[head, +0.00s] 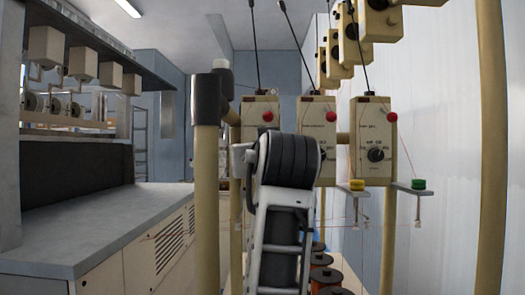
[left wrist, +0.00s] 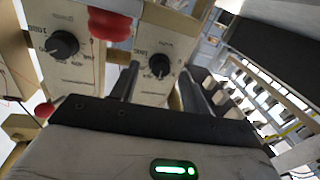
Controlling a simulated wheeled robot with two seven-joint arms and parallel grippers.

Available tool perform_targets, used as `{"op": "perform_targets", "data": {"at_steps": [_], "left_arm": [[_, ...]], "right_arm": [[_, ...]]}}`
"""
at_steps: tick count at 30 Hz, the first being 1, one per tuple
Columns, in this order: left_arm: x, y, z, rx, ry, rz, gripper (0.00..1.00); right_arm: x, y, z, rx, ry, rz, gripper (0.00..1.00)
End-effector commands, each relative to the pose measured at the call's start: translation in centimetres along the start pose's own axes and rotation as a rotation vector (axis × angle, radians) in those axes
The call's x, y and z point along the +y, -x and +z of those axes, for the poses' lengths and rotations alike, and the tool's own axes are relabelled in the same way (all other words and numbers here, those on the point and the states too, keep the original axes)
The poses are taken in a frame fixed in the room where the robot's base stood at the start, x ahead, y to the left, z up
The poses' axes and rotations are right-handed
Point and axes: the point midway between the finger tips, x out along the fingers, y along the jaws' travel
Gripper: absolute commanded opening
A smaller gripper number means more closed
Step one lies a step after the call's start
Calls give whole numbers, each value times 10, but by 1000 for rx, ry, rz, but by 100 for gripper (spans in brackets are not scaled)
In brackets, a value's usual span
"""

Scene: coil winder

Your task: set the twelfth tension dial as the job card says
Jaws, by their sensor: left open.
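Three cream tension boxes hang in a row in the head view. The right box (head: 371,125) shows a black dial (head: 375,155), with a red knob above it. The middle box (head: 317,112) and left box (head: 260,112) are partly covered by my arm. In the left wrist view my left gripper (left wrist: 158,72) is open, with its two fingers on either side of a black dial (left wrist: 160,66). I cannot tell whether they touch it. Another dial (left wrist: 62,44) is at the left. My right gripper is not in view.
A yellow disc (head: 357,185) and green disc (head: 418,184) sit on brackets by the right box. Cream posts (head: 490,150) stand at the right and left of the boxes. Thin wires run below. A grey-topped bench (head: 100,225) fills the left.

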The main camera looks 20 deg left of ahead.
Motion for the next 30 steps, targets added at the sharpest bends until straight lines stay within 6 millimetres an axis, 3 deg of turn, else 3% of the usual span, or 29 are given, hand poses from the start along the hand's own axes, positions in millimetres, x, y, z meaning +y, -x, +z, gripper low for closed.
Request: {"op": "perform_targets", "data": {"at_steps": [12,17,18,23,30], "left_arm": [[0,-10,0,0,1,1,46],[0,-10,0,0,0,1,4],[0,-9,0,0,0,0,1],[0,-10,0,5,-33,0,2],[-1,-10,0,51,-346,2,2]], "right_arm": [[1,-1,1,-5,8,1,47],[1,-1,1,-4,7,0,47],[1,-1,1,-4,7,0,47],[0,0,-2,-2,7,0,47],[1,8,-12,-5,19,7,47]]}}
